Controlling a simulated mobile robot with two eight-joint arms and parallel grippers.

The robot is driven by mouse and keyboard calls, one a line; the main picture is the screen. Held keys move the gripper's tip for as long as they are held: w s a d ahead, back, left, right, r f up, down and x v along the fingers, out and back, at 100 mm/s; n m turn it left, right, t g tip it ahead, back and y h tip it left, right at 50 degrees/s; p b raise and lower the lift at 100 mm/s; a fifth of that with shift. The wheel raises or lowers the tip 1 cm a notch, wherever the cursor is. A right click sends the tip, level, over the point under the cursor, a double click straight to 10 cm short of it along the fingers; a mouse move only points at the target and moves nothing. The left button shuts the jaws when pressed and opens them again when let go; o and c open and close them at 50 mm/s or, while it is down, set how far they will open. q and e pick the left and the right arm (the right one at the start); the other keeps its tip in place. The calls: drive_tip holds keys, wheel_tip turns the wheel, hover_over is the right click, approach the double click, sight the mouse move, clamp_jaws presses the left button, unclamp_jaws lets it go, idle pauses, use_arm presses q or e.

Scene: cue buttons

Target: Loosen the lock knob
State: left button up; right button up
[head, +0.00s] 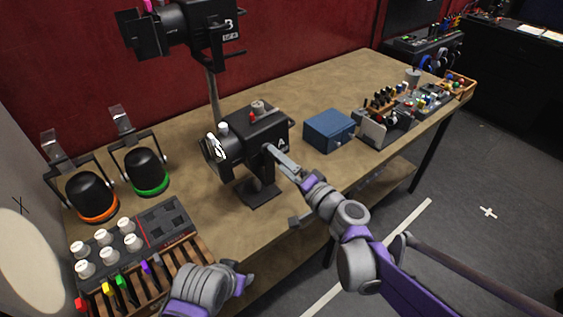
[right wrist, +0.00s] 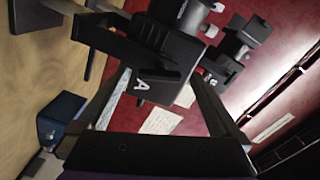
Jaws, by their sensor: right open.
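The black lamp marked A (head: 255,132) stands on a dark base plate on the workbench. It also shows in the right wrist view, with its A label (right wrist: 142,84). My right gripper (head: 277,158) reaches its right side, near the yoke. In the right wrist view the right gripper's (right wrist: 165,105) two fingers are spread, with the labelled part of the lamp seen between them. I cannot pick out the lock knob clearly; the fingers may cover it. My left gripper (head: 240,284) is low in the head view, over the bench's front edge, its jaw state unclear.
A blue box (head: 329,130) sits right of the lamp. Two lamps with orange (head: 98,207) and green (head: 151,185) rims stand left. A control panel with white knobs (head: 125,226) is at the front left. A second lamp, B (head: 195,30), is above. Trays of small parts lie right.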

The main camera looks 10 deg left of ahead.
drive_tip(key=v, duration=1)
drive_tip(key=shift+s+d, duration=0.25)
drive_tip(key=shift+f, duration=0.1)
